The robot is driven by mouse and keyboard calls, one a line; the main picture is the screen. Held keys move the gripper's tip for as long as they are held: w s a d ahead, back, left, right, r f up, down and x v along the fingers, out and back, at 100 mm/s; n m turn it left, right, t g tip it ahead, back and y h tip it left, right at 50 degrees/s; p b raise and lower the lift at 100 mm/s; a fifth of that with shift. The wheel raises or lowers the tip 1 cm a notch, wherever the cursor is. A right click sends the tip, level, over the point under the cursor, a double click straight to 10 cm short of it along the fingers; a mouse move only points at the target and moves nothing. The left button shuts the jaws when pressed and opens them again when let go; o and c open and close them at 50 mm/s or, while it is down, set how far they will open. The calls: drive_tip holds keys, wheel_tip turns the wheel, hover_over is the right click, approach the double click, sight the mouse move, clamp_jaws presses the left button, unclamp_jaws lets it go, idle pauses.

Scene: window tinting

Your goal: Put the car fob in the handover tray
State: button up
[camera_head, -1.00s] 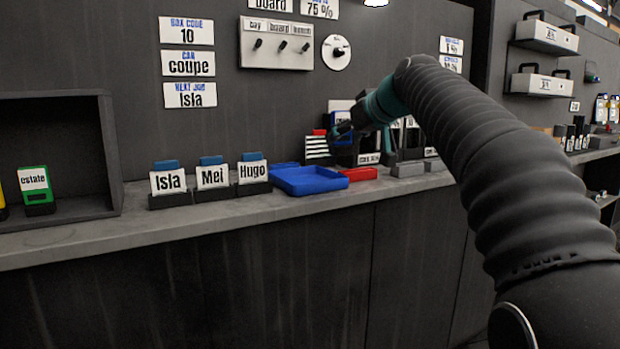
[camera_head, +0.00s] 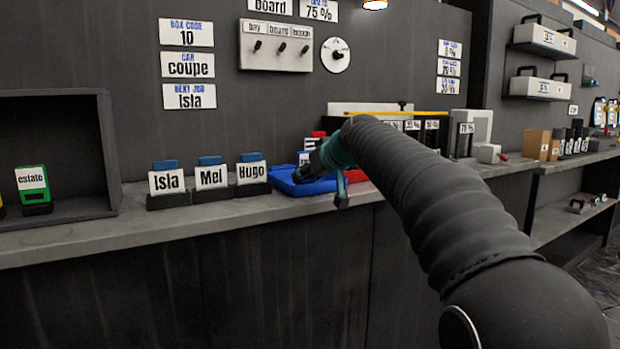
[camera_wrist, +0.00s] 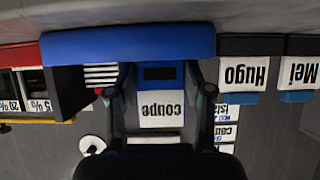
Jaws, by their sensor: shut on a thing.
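The car fob (camera_wrist: 162,107) is blue with a white "coupe" label and sits between my gripper's fingers in the wrist view, which looks upside down. My gripper (camera_wrist: 161,90) is shut on it. In the head view my gripper (camera_head: 314,168) is low over the blue handover tray (camera_head: 284,182), and the fob shows partly behind it (camera_head: 304,157). The tray also spans the upper part of the wrist view (camera_wrist: 128,45). I cannot tell whether the fob touches the tray.
Name stands for Isla (camera_head: 167,182), Mei (camera_head: 211,177) and Hugo (camera_head: 251,172) stand left of the tray. A red tray (camera_head: 356,176) is just to its right. A green "estate" fob (camera_head: 33,180) stands in the dark cubby at left.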

drive_tip(key=shift+f, duration=0.15)
drive_tip(key=o, duration=1.2)
drive_tip(key=shift+r, duration=0.2)
drive_tip(key=shift+s+d+r, duration=0.1)
drive_tip(key=shift+s, duration=0.05)
drive_tip(key=v, duration=1.1)
drive_tip(key=shift+s+d+r+b, duration=0.15)
drive_tip(key=shift+s+d+b, duration=0.05)
drive_tip(key=shift+b, duration=0.15)
